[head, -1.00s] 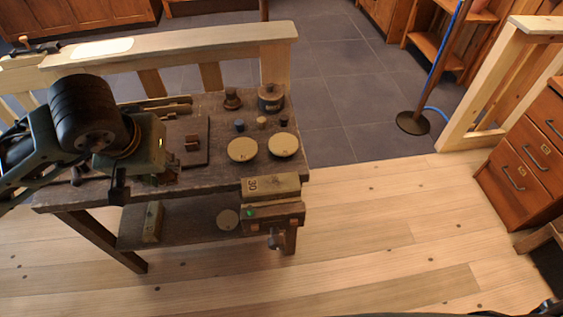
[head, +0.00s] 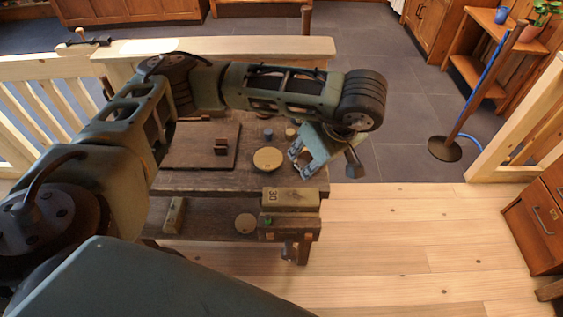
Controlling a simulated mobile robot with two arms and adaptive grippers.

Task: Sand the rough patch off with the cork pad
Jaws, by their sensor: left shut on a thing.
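My left gripper (head: 299,160) reaches over the right end of the workbench (head: 185,184). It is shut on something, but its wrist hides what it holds. I cannot make out the cork pad or a rough patch. A tan round disc (head: 267,159) lies on the bench just left of the gripper. A tan block marked 30 (head: 290,198) sits at the bench's front right, below the gripper, on a vice-like fixture (head: 289,229) with a green spot. My right gripper is not in view.
A small blue piece (head: 268,134) and a tan one (head: 291,133) stand behind the disc. The lower shelf holds another disc (head: 245,223) and a tan block (head: 174,215). A pale railing (head: 230,47) runs behind the bench.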

